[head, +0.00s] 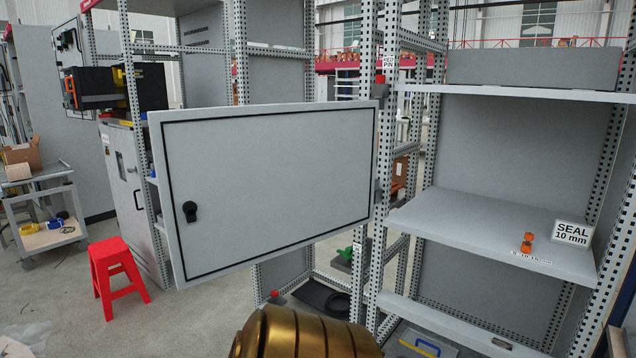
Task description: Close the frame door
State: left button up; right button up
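The frame door (275,185) is a light grey rectangular panel with a black line running around its face near the edge. A black knob or latch (190,211) sits near its left edge. The door's right edge meets a perforated upright post (366,60) with hinge-like brackets (379,92). The door stands open, swung out to the left of the post. Neither of my grippers shows in the head view. A ridged brass-coloured part at the bottom centre may be mine; I cannot tell.
Right of the post is an open rack with grey shelves (480,225), an orange item (527,243) and a "SEAL 10 mm" sign (573,233). A red stool (117,270) and a trolley (50,235) stand at the left. Bare floor shows below the door's left end.

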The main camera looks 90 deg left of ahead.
aim_at(265, 182)
jog(key=k+j+u, duration=0.1)
jog(key=j, duration=0.25)
jog(key=k+j+u, duration=0.1)
jog(key=j, duration=0.3)
jog(key=k+j+u, duration=0.1)
jog(key=k+j, duration=0.15)
jog(key=j, duration=0.15)
jog(key=k+j+u, duration=0.1)
jog(key=j, duration=0.3)
jog(key=k+j+u, duration=0.1)
jog(key=j, duration=0.3)
jog(key=k, duration=0.05)
